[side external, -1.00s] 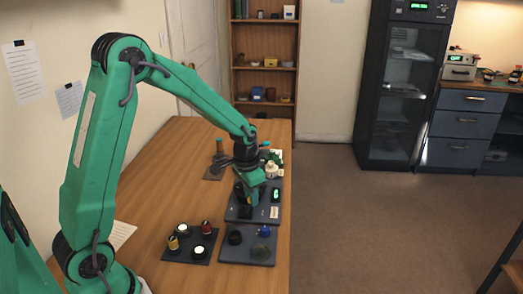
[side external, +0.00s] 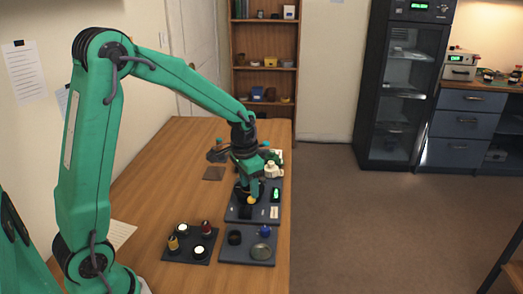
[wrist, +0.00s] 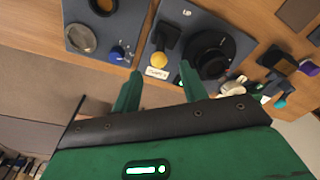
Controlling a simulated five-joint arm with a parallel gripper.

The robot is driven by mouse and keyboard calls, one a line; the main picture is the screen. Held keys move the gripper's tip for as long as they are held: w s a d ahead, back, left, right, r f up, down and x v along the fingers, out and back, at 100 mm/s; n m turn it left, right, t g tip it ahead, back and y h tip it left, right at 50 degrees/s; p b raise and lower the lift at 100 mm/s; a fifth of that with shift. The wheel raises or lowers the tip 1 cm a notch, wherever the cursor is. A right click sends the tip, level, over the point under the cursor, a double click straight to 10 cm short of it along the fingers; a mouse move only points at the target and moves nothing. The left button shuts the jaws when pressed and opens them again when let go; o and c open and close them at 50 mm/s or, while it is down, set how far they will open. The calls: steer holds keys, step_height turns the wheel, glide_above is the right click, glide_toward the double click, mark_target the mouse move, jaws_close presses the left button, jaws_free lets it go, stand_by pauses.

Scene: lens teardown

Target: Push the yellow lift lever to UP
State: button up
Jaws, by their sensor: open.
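The yellow lift lever (wrist: 158,60) has a round yellow knob on a black arm, with a white label (wrist: 157,73) beside it. It stands on a dark grey panel (wrist: 187,17). In the side view the yellow knob (side external: 251,200) shows just below my gripper (side external: 254,188). In the wrist view my gripper (wrist: 160,73) is open and empty. The knob appears in the gap between its fingertips, seemingly beyond them; contact cannot be told. The lever's exact position is unclear.
A black round mount (wrist: 213,52) stands beside the lever. A green-lit display (side external: 276,195) is on the panel's right. A second panel (side external: 231,258) holds a blue knob (side external: 265,231) and a glass disc (side external: 261,251). A dark tray (side external: 187,250) holds several small round parts.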

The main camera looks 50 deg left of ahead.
mark_target(249, 199)
steer(key=shift+s+r, duration=0.15)
steer(key=shift+r, duration=0.8)
steer(key=shift+s+r, duration=0.1)
steer(key=shift+r, duration=0.85)
steer(key=shift+c, duration=0.2)
steer(key=shift+w, duration=0.1)
steer(key=c, duration=0.7)
steer(key=shift+w, duration=0.25)
jaws_close()
steer(key=w+a+r+n+g, duration=0.1)
steer(key=w+n+g, duration=0.3)
steer(key=w, duration=0.6)
steer(key=shift+a+r+h, duration=0.3)
steer(key=shift+r, duration=0.3)
